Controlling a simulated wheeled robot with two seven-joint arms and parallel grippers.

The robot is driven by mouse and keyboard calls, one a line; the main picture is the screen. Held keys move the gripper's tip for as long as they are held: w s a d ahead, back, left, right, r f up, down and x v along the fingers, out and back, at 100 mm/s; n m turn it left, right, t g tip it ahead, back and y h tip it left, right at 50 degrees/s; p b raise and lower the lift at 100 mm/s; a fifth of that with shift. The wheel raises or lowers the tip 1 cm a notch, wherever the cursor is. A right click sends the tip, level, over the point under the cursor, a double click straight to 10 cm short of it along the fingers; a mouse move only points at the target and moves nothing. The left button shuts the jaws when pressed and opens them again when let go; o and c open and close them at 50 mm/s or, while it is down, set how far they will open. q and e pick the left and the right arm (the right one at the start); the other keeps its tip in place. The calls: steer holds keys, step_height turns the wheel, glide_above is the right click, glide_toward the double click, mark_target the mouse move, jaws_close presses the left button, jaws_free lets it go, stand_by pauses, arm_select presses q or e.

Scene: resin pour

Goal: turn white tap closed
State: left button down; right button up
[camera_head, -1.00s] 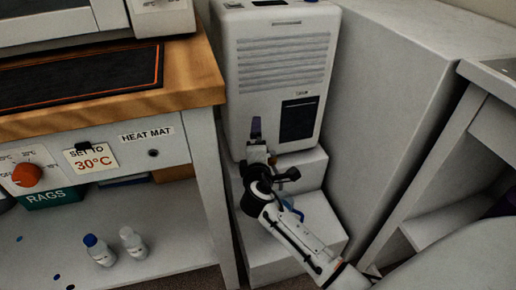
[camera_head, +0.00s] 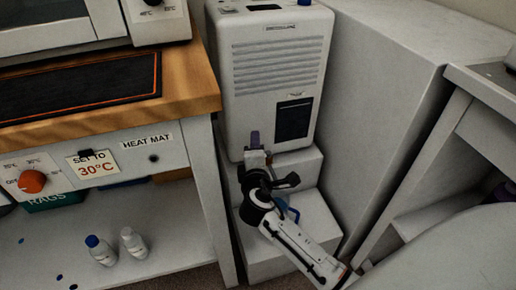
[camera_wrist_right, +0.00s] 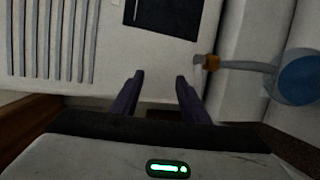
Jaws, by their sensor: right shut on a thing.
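My right gripper (camera_head: 255,145) is at the lower front of a white unit with a slatted grille (camera_head: 278,62). In the right wrist view its two dark purple fingers (camera_wrist_right: 160,84) stand apart, with white surface between them. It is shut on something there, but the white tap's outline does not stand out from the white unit. A brass fitting (camera_wrist_right: 210,62) with a pale stem leading to a round blue part (camera_wrist_right: 301,76) shows just right of the fingers. A blue curved part (camera_head: 290,208) shows beside my wrist in the head view. My left gripper is out of view.
White steps (camera_head: 300,225) stand below the unit. A wooden-topped bench (camera_head: 195,85) with an orange knob (camera_head: 32,182) is at left, two small bottles (camera_head: 133,242) on its lower shelf. A tall grey cabinet (camera_head: 375,110) closes off the right side.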

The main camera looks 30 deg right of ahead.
steer(key=shift+s+a, duration=0.15)
steer(key=shift+s, duration=0.35)
steer(key=shift+c, duration=0.6)
steer(key=s+a+p, duration=0.2)
steer(key=s, duration=0.5)
steer(key=shift+s+a+r+p, duration=0.2)
steer(key=shift+a+r+p, duration=0.05)
steer(key=shift+r+p, duration=0.1)
